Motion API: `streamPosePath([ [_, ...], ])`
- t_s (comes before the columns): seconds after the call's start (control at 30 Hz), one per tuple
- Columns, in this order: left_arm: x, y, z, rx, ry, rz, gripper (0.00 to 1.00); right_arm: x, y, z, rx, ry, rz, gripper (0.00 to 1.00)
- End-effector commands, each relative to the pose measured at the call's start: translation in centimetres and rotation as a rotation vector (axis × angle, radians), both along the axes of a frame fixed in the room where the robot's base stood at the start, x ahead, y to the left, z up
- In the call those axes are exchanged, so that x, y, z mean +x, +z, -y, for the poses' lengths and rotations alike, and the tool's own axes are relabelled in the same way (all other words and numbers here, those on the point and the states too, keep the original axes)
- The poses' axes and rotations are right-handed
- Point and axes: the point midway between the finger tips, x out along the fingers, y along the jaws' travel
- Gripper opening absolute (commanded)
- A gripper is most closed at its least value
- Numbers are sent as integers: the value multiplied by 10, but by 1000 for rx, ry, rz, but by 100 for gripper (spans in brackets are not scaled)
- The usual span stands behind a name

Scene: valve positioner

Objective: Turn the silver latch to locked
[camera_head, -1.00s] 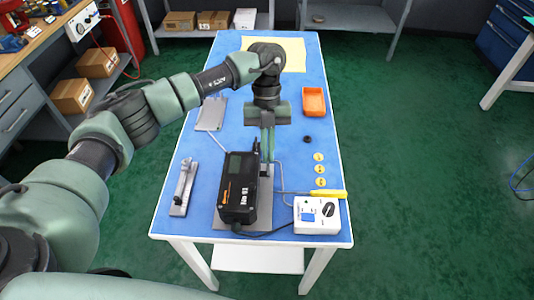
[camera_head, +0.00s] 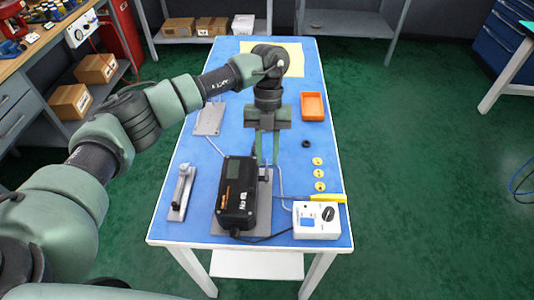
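A silver lever-like part on a grey base plate (camera_head: 181,192), which looks like the latch, lies on the left front of the blue table top. Whether it is locked cannot be told. A black boxy positioner (camera_head: 237,193) with a small display stands on a grey plate to its right. My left gripper (camera_head: 267,163) points down just behind and right of the positioner, near a small dark upright part (camera_head: 265,174). Its two fingers are apart, with nothing visible between them. The positioner and fingers hide part of that area. My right gripper is not in view.
A white control box (camera_head: 316,221) with a dark knob sits at the front right, beside a yellow-handled tool (camera_head: 327,198). Several yellow discs (camera_head: 318,174), a black ring (camera_head: 306,144) and an orange tray (camera_head: 313,106) line the right side. A grey plate (camera_head: 209,119) lies at the left.

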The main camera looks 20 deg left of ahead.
Motion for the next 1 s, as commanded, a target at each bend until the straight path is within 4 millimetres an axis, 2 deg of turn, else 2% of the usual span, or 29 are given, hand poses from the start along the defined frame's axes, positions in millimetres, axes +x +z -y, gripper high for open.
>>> streamPosePath([
  [0.27,1,2,0,1,1,-1,25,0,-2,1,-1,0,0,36],
  [0.7,26,62,-6,1,0,0,25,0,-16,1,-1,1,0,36],
  [1.0,28,72,-8,1,0,-1,25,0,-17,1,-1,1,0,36],
])
